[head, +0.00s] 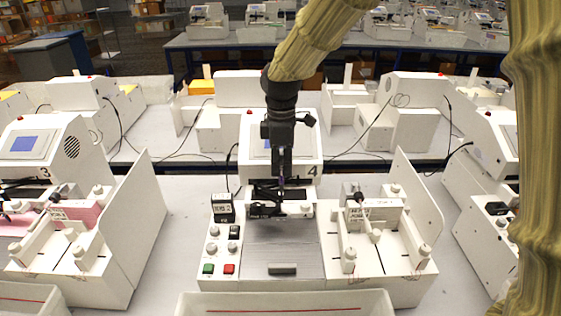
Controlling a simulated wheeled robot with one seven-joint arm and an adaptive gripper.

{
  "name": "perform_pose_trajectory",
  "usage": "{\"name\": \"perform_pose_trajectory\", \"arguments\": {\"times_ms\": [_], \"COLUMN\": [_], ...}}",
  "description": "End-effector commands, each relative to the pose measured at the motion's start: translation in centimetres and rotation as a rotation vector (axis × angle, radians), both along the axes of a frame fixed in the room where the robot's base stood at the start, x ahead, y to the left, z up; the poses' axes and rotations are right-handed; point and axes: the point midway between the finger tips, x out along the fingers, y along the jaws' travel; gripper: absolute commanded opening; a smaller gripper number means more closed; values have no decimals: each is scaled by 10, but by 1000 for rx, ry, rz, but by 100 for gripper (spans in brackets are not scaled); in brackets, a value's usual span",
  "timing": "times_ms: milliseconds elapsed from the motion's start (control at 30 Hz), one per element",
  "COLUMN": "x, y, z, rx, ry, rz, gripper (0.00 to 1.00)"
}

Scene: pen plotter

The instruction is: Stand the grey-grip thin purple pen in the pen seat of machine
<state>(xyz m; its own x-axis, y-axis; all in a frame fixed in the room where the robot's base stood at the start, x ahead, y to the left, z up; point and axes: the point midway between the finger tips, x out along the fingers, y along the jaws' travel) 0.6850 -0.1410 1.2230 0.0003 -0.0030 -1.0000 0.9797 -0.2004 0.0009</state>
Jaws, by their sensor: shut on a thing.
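My gripper (281,188) hangs pointing down over the middle of the white plotter machine marked 4 (265,296). It is shut on the thin purple pen (281,179), of which only a narrow dark purple sliver shows between the fingers. The pen looks about upright. Its grey grip and its tip are too small or hidden to make out. The gripper is just above or at the machine's dark carriage area, in front of the screen housing. The pen seat cannot be told apart from the dark parts there, nor whether the pen touches it.
Below the gripper lies a grey plotting bed (280,240) with a dark block (282,269) at its front. A button panel (219,247) is to the left, a white fixture with an upright panel (413,205) to the right. A white bin (290,304) stands in front. Machine 3 (55,150) is further left.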

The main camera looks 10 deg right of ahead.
Motion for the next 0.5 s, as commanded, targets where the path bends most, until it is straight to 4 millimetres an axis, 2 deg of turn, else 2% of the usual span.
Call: {"name": "perform_pose_trajectory", "arguments": {"times_ms": [500], "x": [0], "y": [1], "z": [-40], "rx": [0], "ry": [1], "rz": [1], "gripper": [0]}}
